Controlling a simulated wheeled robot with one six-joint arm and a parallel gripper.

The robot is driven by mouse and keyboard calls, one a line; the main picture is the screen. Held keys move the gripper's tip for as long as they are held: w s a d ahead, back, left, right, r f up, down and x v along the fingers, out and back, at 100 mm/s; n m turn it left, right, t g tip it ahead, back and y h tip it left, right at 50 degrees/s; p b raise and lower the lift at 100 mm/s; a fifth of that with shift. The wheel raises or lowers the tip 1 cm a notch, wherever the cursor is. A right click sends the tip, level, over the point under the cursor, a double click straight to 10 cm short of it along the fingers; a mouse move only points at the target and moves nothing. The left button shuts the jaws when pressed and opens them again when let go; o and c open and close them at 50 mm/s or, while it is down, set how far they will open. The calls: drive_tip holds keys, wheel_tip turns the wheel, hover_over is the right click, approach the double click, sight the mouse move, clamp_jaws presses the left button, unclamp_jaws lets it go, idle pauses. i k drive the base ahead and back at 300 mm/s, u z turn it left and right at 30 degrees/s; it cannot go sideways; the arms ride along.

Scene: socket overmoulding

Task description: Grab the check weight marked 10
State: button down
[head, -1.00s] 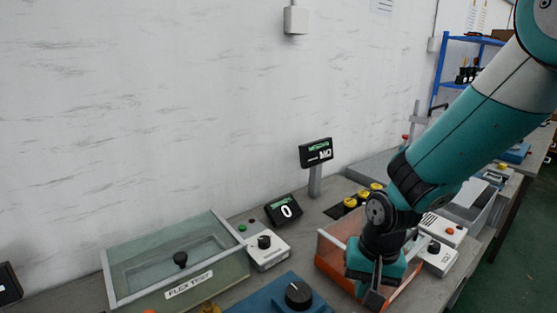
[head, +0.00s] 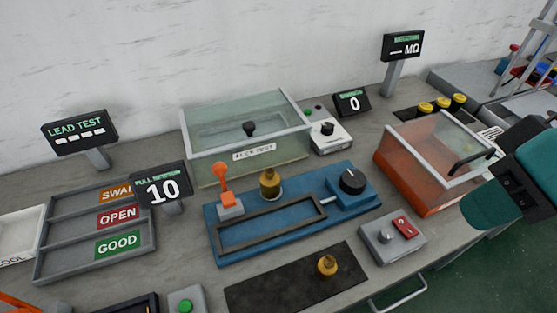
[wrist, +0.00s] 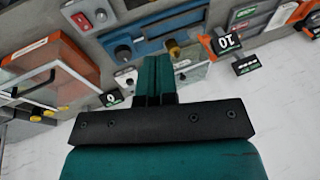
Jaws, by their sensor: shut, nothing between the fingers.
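No marking is readable on any brass piece, so I cannot tell which is the check weight marked 10. One brass piece (head: 327,265) stands on a dark mat (head: 275,288) at the front. Another brass piece (head: 270,184) stands on the blue fixture (head: 228,248) and shows in the wrist view (wrist: 173,48). Several yellow-topped pieces (head: 425,107) stand at the back right. My gripper's teal fingers (wrist: 153,75) are together and empty in the wrist view, apart from these pieces. In the head view my arm is at the right edge; its fingertips cannot be made out.
A display reading 10 (head: 162,185) stands left of the blue fixture, beside a grey sorting tray (head: 45,268). A clear-lidded box (head: 190,150) is behind the fixture. An orange box with a clear lid (head: 400,180) and a red-switch box (head: 392,240) are on the right.

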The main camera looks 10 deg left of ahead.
sight(270, 180)
drive_tip(key=z, duration=1.65)
drive_tip(key=k, duration=0.8)
drive_tip(key=u, duration=1.7)
drive_tip(key=i, duration=0.5)
